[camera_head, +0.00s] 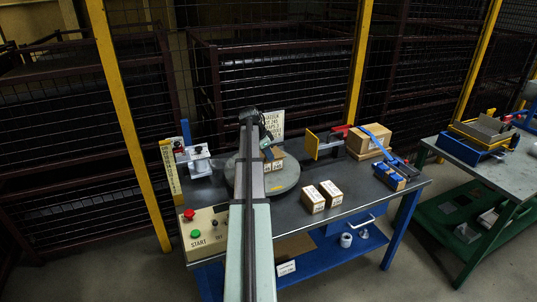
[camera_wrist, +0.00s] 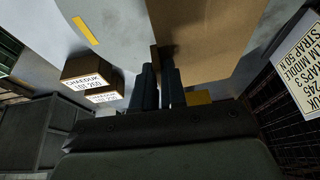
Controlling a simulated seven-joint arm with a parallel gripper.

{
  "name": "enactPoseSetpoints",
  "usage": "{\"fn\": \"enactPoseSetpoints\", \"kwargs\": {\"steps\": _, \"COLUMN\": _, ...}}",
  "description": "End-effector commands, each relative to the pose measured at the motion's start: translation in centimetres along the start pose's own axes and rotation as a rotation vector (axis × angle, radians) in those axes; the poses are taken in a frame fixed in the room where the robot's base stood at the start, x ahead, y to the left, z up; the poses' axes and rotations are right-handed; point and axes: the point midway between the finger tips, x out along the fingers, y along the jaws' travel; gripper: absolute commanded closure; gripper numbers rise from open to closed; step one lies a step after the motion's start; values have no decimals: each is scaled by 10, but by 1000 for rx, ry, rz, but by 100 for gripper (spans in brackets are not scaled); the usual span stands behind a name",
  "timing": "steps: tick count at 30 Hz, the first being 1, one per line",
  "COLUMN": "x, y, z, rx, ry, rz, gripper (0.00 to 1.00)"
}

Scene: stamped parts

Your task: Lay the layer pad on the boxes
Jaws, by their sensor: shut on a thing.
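The layer pad (camera_wrist: 212,38) is a flat brown cardboard sheet. In the wrist view it fills the upper middle and right. My gripper (camera_wrist: 161,72) is shut on its near left edge, with dark fingers on both sides. Small brown boxes (camera_wrist: 92,68) with white printed labels are left of the fingers in the wrist view. In the head view the boxes (camera_head: 276,166) stand on a round grey turntable (camera_head: 284,183), partly hidden by my arm. The pad cannot be told apart clearly in the head view. How far it is from the boxes is unclear.
Two labelled boxes (camera_head: 322,196) stand on the bench (camera_head: 365,205) right of the turntable. A larger carton (camera_head: 370,138) and a blue-handled tool (camera_head: 390,172) are farther right. A control box (camera_head: 208,232) is at front left. A printed sign (camera_head: 273,122) stands behind the turntable.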

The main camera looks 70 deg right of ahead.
Motion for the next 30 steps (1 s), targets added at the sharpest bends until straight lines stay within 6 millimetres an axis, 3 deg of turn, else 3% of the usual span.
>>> {"fn": "enactPoseSetpoints", "kwargs": {"steps": 3, "x": 0, "y": 0, "z": 0, "rx": 0, "ry": 0, "rz": 0, "gripper": 100}}
{"fn": "enactPoseSetpoints", "kwargs": {"steps": 4, "x": 0, "y": 0, "z": 0, "rx": 0, "ry": 0, "rz": 0, "gripper": 86}}
{"fn": "enactPoseSetpoints", "kwargs": {"steps": 12, "x": 0, "y": 0, "z": 0, "rx": 0, "ry": 0, "rz": 0, "gripper": 60}}
{"fn": "enactPoseSetpoints", "kwargs": {"steps": 23, "x": -5, "y": 0, "z": 0, "rx": 0, "ry": 0, "rz": -1, "gripper": 59}}
{"fn": "enactPoseSetpoints", "kwargs": {"steps": 30, "x": -38, "y": -1, "z": 0, "rx": 0, "ry": 1, "rz": -3, "gripper": 59}}
